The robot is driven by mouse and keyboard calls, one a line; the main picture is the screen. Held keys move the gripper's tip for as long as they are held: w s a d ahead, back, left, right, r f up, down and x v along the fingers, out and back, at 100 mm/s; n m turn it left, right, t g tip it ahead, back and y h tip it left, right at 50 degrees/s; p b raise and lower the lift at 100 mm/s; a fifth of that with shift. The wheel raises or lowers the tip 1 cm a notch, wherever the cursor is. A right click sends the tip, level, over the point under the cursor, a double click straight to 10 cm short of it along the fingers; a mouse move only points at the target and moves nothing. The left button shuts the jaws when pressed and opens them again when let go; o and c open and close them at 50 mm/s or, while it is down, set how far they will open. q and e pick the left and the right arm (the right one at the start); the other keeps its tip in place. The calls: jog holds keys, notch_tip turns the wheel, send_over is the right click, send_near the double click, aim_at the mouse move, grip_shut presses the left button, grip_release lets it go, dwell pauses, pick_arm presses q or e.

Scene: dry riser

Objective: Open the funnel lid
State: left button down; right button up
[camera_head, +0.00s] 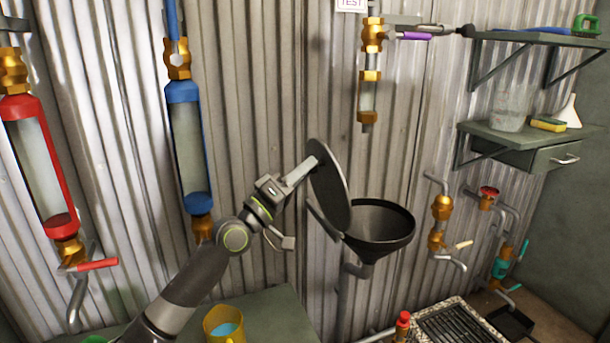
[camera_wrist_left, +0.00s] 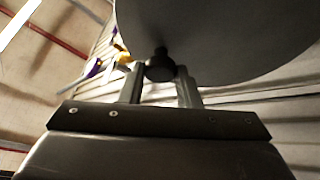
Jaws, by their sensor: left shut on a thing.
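The dark funnel (camera_head: 378,228) stands mounted in front of the corrugated wall, and its inside shows. Its round lid (camera_head: 330,185) is raised and tilted steeply at the funnel's left side. My left gripper (camera_head: 308,168) is at the lid's upper left face. In the left wrist view the grey disc of the lid (camera_wrist_left: 215,35) fills the top. There my left gripper (camera_wrist_left: 160,72) has its two fingers shut around a small dark knob (camera_wrist_left: 160,66) on the lid. My right gripper is not in view.
A red cylinder (camera_head: 40,165) and a blue cylinder (camera_head: 187,145) hang on the wall at left. A yellow cup (camera_head: 224,325) stands on a green table (camera_head: 270,308) below my arm. Shelves (camera_head: 530,135) and brass valves (camera_head: 440,210) are at right.

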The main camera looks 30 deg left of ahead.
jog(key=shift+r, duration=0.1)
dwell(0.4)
pick_arm(q)
jog(key=c, duration=1.1)
grip_release()
jog(key=shift+o, duration=0.2)
jog(key=shift+s+f, duration=0.1)
jog(key=b+v, duration=0.3)
jog(key=v, duration=1.4)
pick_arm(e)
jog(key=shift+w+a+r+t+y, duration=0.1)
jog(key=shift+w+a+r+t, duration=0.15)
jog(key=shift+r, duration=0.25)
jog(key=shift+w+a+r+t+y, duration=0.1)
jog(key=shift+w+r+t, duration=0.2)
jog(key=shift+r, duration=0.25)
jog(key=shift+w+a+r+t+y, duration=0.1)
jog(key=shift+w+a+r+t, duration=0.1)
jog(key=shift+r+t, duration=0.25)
pick_arm(q)
jog(key=shift+s+a, duration=0.1)
